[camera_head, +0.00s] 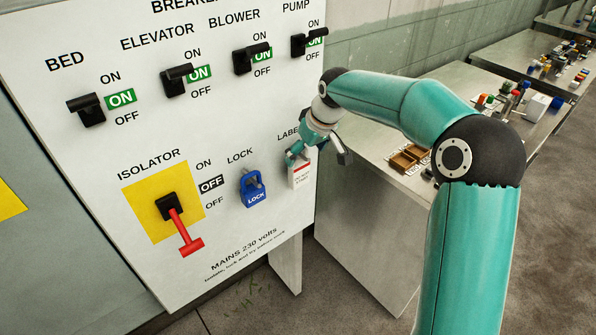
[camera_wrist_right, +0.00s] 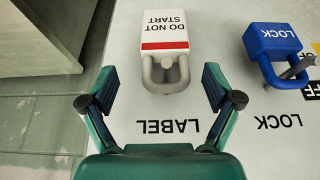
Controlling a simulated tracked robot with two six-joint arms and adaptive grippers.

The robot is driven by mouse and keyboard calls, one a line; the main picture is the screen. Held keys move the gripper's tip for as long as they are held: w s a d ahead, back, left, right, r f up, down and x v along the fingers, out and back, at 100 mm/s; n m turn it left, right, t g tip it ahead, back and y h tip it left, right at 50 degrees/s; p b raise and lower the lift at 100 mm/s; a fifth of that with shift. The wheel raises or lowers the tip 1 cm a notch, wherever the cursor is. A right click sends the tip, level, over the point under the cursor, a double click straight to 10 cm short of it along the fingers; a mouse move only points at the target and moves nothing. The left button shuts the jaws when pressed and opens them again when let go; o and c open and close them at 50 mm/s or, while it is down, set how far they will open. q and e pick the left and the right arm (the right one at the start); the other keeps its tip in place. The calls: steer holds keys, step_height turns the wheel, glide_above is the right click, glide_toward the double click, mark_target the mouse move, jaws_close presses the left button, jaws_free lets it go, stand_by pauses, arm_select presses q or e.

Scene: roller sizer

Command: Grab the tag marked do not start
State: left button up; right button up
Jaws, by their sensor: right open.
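The do not start tag (camera_head: 300,175) is white with a red stripe and hangs below the LABEL wording on the right edge of the white panel. In the right wrist view the tag (camera_wrist_right: 166,42) appears upside down, with a grey loop pointing toward my gripper. My right gripper (camera_head: 300,155) is at the top of the tag in the head view. In the right wrist view its two open fingers (camera_wrist_right: 160,85) stand to either side of the loop, with gaps on both sides and nothing held. My left gripper is not in view.
A blue padlock (camera_head: 254,189) marked LOCK hangs beside the tag, also in the right wrist view (camera_wrist_right: 277,52). The isolator has a red handle (camera_head: 186,232) on a yellow plate (camera_head: 140,205). Black breaker switches line the panel (camera_head: 90,215) above. A bench (camera_head: 372,185) with wooden trays stands to the right.

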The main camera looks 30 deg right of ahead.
mark_target(299, 162)
steer(key=shift+a+p+x, duration=0.15)
steer(key=shift+p+x, duration=0.15)
steer(key=shift+x, duration=1)
steer(key=shift+a+p+x, duration=0.1)
steer(key=shift+p+x, duration=0.2)
steer(key=shift+x, duration=1)
steer(key=shift+s, duration=0.1)
steer(key=c, duration=1.3)
steer(key=shift+r, duration=0.1)
